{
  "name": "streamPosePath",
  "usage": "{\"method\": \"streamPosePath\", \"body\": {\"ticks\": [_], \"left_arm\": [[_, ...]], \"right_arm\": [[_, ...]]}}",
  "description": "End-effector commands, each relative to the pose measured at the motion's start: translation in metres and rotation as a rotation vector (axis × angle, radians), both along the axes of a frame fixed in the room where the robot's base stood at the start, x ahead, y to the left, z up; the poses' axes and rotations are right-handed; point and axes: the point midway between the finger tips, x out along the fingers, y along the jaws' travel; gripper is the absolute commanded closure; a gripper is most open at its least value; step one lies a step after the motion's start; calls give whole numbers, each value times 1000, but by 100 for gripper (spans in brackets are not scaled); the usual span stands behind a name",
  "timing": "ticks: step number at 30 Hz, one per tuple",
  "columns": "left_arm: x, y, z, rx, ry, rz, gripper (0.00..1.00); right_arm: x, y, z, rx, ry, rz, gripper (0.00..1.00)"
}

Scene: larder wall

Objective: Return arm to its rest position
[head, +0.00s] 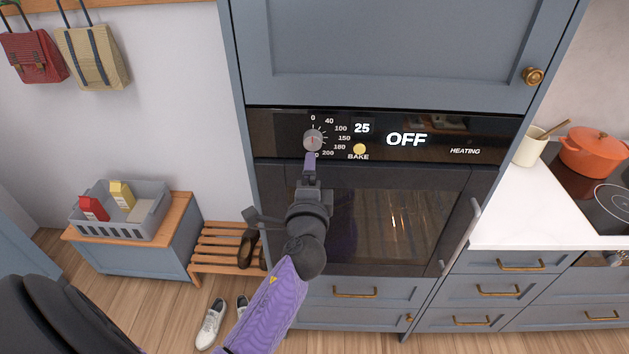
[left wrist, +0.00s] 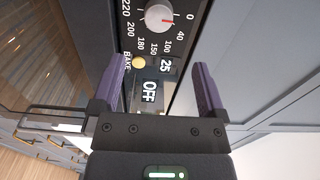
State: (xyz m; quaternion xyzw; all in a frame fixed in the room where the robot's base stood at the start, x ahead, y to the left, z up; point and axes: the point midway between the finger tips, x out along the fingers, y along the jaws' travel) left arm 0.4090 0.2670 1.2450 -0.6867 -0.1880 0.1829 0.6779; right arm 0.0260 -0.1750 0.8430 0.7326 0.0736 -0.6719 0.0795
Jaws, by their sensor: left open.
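My left gripper (head: 310,162) is in front of the oven's control panel (head: 280,125), just below the round knob (head: 312,139) in the head view. In the left wrist view, its two purple fingers (left wrist: 158,82) are spread apart with nothing between them. The grey knob (left wrist: 160,18) lies beyond the fingertips, apart from them, and its red mark points about toward 0. The panel display reads 25 and OFF (head: 406,139), with HEATING at its right. The yellow BAKE button (head: 359,149) is right of the knob. My right gripper is not in view.
The oven door (head: 400,215) is shut below the panel. A wooden slatted rack (head: 215,250) with dark shoes and a bench (head: 130,255) bearing a grey crate (head: 155,220) stand at left. A counter (head: 490,215) with an orange pot (head: 592,155) is at right.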

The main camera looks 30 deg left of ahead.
Motion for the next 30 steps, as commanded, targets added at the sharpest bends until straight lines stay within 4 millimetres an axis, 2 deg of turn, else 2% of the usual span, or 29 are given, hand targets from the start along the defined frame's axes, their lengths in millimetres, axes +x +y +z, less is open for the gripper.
{"method": "streamPosePath", "body": {"ticks": [7,15,17,19,20,21,23,24,26,27,29,30], "left_arm": [[1,2,0,-1,-1,-1,6],[1,2,-1,-1,0,-2,6],[1,0,-10,-15,12,-8,6],[0,-5,-48,-69,57,-32,6],[-1,-9,-73,-108,89,-48,6],[-5,-16,-112,-171,140,-68,6],[-17,-27,-178,-287,227,-92,6],[-29,-35,-221,-366,287,-100,6],[-51,-46,-282,-485,373,-98,6],[-69,-53,-321,-565,431,-86,6],[-101,-63,-377,-682,517,-55,6],[-124,-68,-413,-761,571,-24,6]], "right_arm": [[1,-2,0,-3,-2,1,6],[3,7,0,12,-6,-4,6],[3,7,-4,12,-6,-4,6],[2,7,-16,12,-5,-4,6],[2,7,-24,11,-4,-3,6],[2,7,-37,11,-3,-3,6],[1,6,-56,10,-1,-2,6],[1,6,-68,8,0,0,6],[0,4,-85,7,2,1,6],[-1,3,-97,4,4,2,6],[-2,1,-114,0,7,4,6],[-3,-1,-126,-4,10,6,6]]}}
